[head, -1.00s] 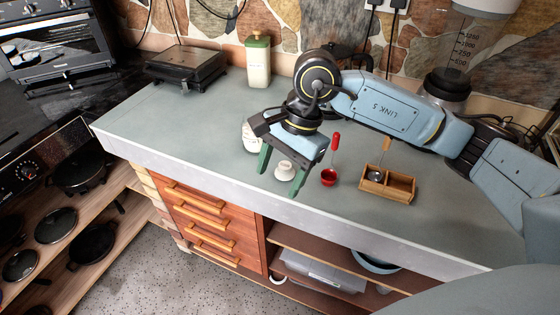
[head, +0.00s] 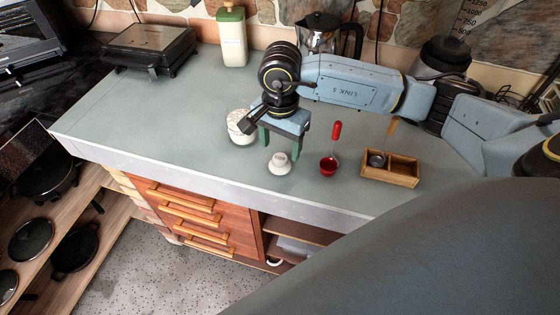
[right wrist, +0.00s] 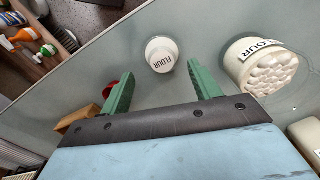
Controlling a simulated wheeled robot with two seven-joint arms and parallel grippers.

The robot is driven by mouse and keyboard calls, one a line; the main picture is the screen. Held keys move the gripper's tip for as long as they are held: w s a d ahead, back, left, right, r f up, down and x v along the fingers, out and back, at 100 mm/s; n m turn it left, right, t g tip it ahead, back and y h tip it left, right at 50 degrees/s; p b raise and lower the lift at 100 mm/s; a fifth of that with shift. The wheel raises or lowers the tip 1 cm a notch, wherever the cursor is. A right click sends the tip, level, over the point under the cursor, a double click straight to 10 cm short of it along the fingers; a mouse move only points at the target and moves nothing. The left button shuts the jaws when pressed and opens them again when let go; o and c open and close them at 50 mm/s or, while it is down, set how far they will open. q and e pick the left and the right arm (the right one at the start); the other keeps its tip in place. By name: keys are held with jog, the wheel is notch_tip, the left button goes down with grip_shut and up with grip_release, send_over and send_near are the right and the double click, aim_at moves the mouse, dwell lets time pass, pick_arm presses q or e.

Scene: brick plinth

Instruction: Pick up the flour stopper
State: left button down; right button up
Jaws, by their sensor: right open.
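My left gripper is not in view.
A red cup (head: 328,167) with a red-handled tool (head: 337,130) stands right of the stopper. A wooden box (head: 403,171) with a metal piece is farther right. A tall cream bottle (head: 232,38) and a black grill (head: 150,47) stand at the back. The counter's left part is clear.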

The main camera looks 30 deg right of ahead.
aim_at(280, 158)
notch_tip(280, 158, down, 4)
jog(key=shift+w+r, duration=0.1)
jog(key=shift+w, duration=0.05)
jog(key=shift+f, duration=0.2)
jog(key=c, duration=0.8)
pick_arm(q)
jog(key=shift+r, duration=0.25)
pick_arm(e)
jog(key=shift+c, duration=1.4)
